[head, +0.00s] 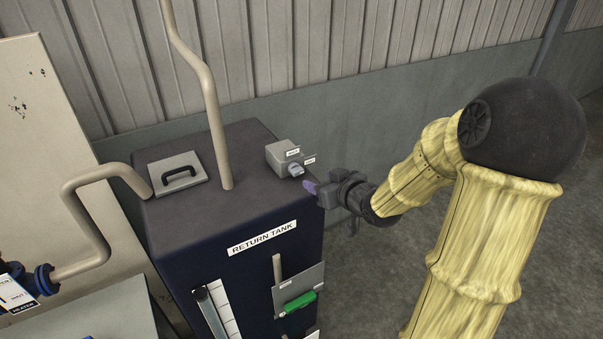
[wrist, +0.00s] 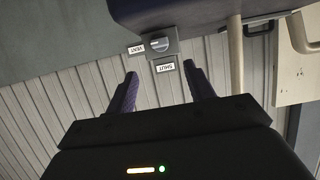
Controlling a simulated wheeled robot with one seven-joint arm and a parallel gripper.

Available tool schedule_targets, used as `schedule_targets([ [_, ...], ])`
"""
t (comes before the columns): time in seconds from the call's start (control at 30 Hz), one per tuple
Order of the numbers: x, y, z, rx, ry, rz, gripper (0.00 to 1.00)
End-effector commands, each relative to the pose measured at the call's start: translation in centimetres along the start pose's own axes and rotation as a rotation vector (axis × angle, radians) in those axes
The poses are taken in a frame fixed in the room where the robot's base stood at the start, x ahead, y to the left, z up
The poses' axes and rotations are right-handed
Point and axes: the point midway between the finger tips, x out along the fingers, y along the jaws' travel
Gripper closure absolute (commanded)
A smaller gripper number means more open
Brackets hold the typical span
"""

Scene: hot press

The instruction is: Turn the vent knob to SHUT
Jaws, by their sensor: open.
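The vent knob (head: 296,169) is a small grey-blue knob on the front of a grey box on top of the return tank. In the wrist view the knob (wrist: 160,45) sits between a VENT label (wrist: 136,49) and a SHUT label (wrist: 165,67). Which label it points at is too small to tell. My gripper (head: 313,187) is just in front of the knob, near the tank's top edge, and apart from it. In the wrist view my gripper (wrist: 162,84) has its two purple fingers spread, with nothing between them; the knob lies beyond the tips.
The dark return tank (head: 225,255) stands below the knob box (head: 281,157). A beige vertical pipe (head: 216,130) rises left of the box, and a hatch with a black handle (head: 180,178) lies farther left. A green-handled lever (head: 299,302) is on the tank's front.

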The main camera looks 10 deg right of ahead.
Motion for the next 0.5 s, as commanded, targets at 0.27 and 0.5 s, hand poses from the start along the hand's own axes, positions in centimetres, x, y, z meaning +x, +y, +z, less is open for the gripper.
schedule_targets([
  [0.27, 4.4, -0.1, -0.1, 0.002, -0.001, -0.003, 0.47],
  [0.5, 8.0, -0.1, -0.1, 0.001, -0.002, -0.002, 0.47],
])
